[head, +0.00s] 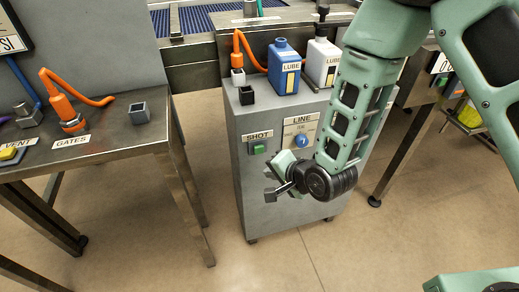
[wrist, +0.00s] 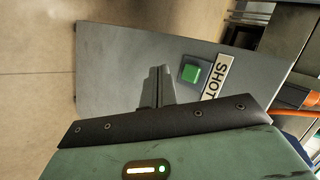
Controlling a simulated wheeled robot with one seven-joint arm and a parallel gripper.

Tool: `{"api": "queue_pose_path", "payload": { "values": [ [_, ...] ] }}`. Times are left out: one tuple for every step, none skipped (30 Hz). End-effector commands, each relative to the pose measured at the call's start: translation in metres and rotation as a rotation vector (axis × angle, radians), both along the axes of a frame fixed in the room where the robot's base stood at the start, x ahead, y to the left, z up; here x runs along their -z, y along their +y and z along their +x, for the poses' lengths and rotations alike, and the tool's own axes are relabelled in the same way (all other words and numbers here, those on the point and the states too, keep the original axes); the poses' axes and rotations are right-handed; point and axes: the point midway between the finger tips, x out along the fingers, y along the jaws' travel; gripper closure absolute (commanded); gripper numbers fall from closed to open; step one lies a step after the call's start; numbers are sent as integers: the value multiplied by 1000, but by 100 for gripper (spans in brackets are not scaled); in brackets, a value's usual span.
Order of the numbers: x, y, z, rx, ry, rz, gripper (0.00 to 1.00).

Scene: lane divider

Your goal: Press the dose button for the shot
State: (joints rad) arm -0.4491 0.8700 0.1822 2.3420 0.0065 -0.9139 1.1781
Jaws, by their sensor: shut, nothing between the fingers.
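The green dose button (head: 259,149) sits in a grey square housing under the SHOT label (head: 258,135), on the front of the grey cabinet. In the wrist view the green button (wrist: 190,73) shows beside the sideways SHOT label (wrist: 216,78). My gripper (head: 270,185) is shut and empty, below and slightly right of the button in the head view. In the wrist view its closed fingers (wrist: 158,82) point at the cabinet front, to the left of the button and apart from it in the picture.
A blue knob (head: 301,141) under the LINE label is right of the button, close to my wrist. Blue and white LUBE bottles (head: 284,68) and an orange plug stand on the cabinet top. A metal table (head: 120,135) with a GATES plug stands at left. Floor between is clear.

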Motion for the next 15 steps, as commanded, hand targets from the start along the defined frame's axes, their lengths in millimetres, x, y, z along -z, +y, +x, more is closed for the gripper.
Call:
{"api": "queue_pose_path", "payload": {
  "values": [
    [-1, 2, 8, -1, -2, -1, 100],
    [-1, 3, 12, 0, -2, 0, 100],
    [-1, 5, 17, 1, -2, -1, 100],
    [-1, 6, 20, 1, -1, 0, 100],
    [-1, 7, 24, 1, -1, 0, 100],
    [0, 8, 29, 1, -1, 0, 100],
    [0, 9, 32, 1, 0, 1, 100],
    [0, 10, 35, 1, -1, 1, 100],
    [0, 11, 39, 1, -1, 1, 100],
    [0, 11, 41, 1, 0, 0, 100],
    [0, 12, 43, 1, 0, 0, 100],
    [0, 13, 45, 1, -1, 0, 100],
    [0, 13, 47, 1, -1, 0, 100],
    [0, 13, 48, 1, -1, 0, 100],
    [0, 14, 49, 0, 1, -1, 100]
  ]
}}
